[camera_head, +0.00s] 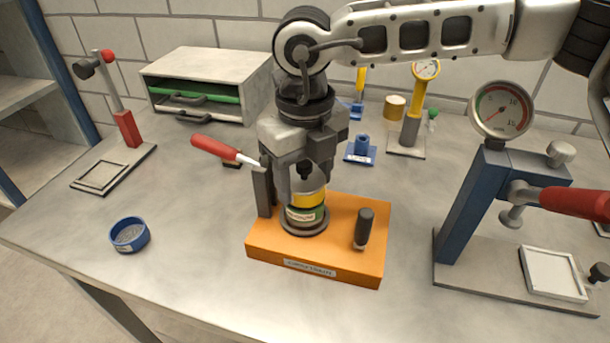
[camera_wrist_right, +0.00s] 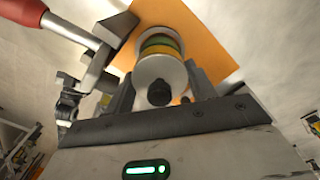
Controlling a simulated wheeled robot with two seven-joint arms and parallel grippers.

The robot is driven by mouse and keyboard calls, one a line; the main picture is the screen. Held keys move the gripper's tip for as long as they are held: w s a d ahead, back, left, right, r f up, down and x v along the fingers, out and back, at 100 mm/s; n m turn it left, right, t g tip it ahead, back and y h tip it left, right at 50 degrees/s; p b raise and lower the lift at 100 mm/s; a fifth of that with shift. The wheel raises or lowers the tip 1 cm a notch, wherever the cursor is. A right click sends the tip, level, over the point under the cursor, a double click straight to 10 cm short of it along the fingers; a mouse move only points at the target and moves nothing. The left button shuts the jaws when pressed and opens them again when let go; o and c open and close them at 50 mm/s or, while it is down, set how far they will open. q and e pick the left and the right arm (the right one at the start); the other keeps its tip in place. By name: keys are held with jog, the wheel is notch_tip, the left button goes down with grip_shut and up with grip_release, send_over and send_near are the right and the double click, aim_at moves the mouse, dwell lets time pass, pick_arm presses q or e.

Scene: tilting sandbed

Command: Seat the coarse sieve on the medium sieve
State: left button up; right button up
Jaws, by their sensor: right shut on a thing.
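My right gripper (camera_head: 302,190) is shut at the top of a short round stack on an orange base (camera_head: 368,215). The upper piece, with a yellow band (camera_head: 307,199), appears to be the coarse sieve. Directly below it is a green-banded piece (camera_head: 305,215) with a small label, apparently the medium sieve, inside a dark ring. In the right wrist view the fingers flank a pale round top with a dark knob (camera_wrist_right: 160,93), above the yellow and green bands. The bands look roughly in line; whether they are fully seated cannot be told. My left gripper is not in view.
A red-handled lever (camera_head: 213,147) with an upright post stands left of the stack; a black knob (camera_head: 364,228) stands right. A blue dish of grey grains (camera_head: 130,234) sits left. A gauge press (camera_head: 470,195) stands right. The front table area is clear.

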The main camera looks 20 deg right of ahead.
jog(key=shift+f+b, duration=0.25)
jog(key=shift+b, duration=0.1)
dwell(0.6)
jog(key=shift+s+f+b, duration=0.1)
jog(key=shift+f+b, duration=0.1)
jog(key=shift+b, duration=0.15)
jog(key=o, duration=1.1)
jog(key=shift+c, duration=0.2)
notch_tip(320, 180, up, 8)
jog(key=p, duration=0.4)
jog(key=shift+r, duration=0.1)
